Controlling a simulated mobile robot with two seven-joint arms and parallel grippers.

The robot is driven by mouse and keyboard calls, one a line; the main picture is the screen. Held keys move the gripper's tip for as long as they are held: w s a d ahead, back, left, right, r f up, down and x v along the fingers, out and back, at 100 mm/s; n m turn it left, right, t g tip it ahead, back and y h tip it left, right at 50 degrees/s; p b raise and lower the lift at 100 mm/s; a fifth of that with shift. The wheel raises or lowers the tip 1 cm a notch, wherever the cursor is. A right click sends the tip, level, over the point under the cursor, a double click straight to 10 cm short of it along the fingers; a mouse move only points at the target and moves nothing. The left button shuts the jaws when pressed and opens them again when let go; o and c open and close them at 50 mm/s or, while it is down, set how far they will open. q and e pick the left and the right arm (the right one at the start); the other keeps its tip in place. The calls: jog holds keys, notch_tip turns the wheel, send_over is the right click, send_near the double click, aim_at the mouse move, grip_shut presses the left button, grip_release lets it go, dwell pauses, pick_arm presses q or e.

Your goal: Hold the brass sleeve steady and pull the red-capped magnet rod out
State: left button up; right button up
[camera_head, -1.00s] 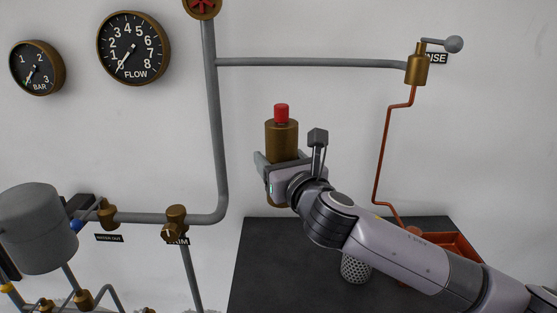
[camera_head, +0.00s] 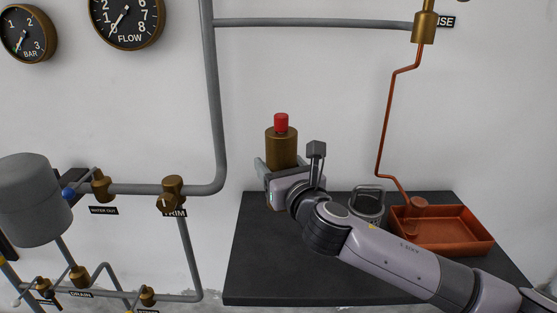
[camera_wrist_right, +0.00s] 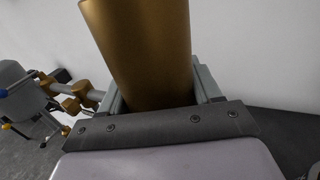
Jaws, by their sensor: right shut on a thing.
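The brass sleeve (camera_head: 281,149) stands upright in the middle of the head view, with the red cap (camera_head: 281,122) of the magnet rod showing at its top. The rest of the rod is hidden inside the sleeve. My right gripper (camera_head: 272,176) is shut around the lower part of the sleeve, one finger on each side. In the right wrist view the sleeve (camera_wrist_right: 145,50) fills the space between the fingers; its top and the cap are out of that view. My left gripper shows in neither view.
A dark bench top (camera_head: 262,270) lies below, with clear room at its front left. Grey pipes (camera_head: 195,188) with brass valves run along the wall at left.

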jog(key=shift+f+b, duration=1.35)
jog(key=shift+f, duration=1)
jog(key=shift+f+b, duration=1.3)
jog(key=shift+f, duration=0.8)
jog(key=shift+f, duration=0.65)
jog(key=shift+f, duration=0.1)
